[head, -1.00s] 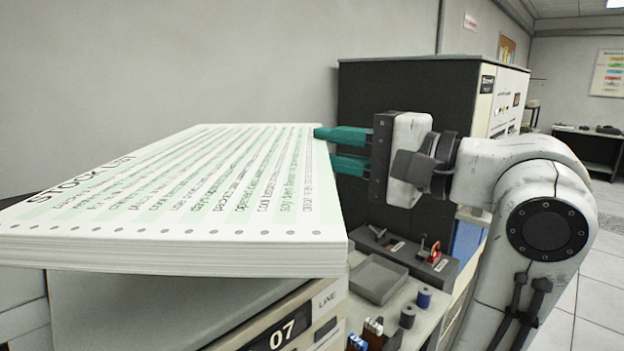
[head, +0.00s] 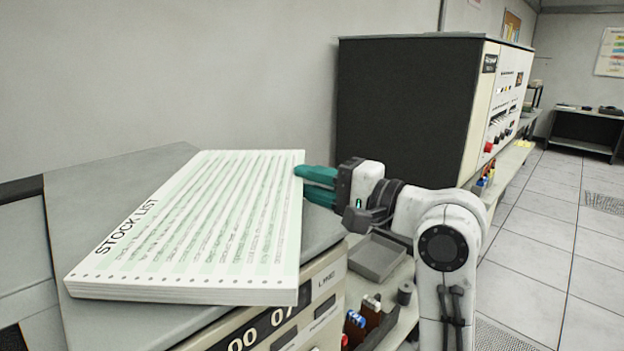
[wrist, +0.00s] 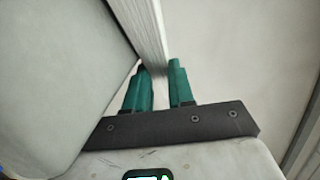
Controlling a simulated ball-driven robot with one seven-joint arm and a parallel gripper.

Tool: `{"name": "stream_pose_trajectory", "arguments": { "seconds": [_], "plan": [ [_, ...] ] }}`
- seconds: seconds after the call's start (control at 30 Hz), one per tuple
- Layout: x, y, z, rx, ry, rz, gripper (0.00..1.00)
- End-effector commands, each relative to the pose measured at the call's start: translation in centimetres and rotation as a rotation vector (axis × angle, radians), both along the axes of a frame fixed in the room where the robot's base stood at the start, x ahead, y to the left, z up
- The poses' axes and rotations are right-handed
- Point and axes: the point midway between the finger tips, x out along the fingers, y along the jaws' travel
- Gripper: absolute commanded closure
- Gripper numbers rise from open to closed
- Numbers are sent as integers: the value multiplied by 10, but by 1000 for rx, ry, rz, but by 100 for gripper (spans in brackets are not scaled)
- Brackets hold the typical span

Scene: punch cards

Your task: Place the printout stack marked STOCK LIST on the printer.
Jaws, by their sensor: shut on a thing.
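The printout stack (head: 200,225), striped pale green and white and marked STOCK LIST, lies level over the top of the printer (head: 150,170). My gripper (head: 318,187) with green fingers is shut on the stack's right edge in the head view. In the wrist view, the stack's edge (wrist: 150,35) runs between the two green fingertips (wrist: 160,75). The printer's grey top shows behind and left of the stack. I cannot tell for sure whether the stack's underside touches the printer all over.
A grey tray (head: 376,257) and several small spools and bottles sit on a shelf right of the printer. A large dark cabinet (head: 405,115) stands behind my arm. The floor (head: 540,230) at the right is clear.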

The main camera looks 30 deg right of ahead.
Motion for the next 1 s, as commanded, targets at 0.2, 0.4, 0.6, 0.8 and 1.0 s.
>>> {"name": "stream_pose_trajectory", "arguments": {
  "seconds": [0.2, 0.4, 0.6, 0.8, 1.0],
  "plan": [
    [0, 0, 2, 2, -3, 0, 100],
    [0, 0, -2, 0, 0, 0, 70],
    [0, 0, -2, 0, 0, 0, 52],
    [0, 0, -2, 0, 0, 0, 52],
    [-8, -6, -1, 1, 0, -2, 52]
  ]
}}
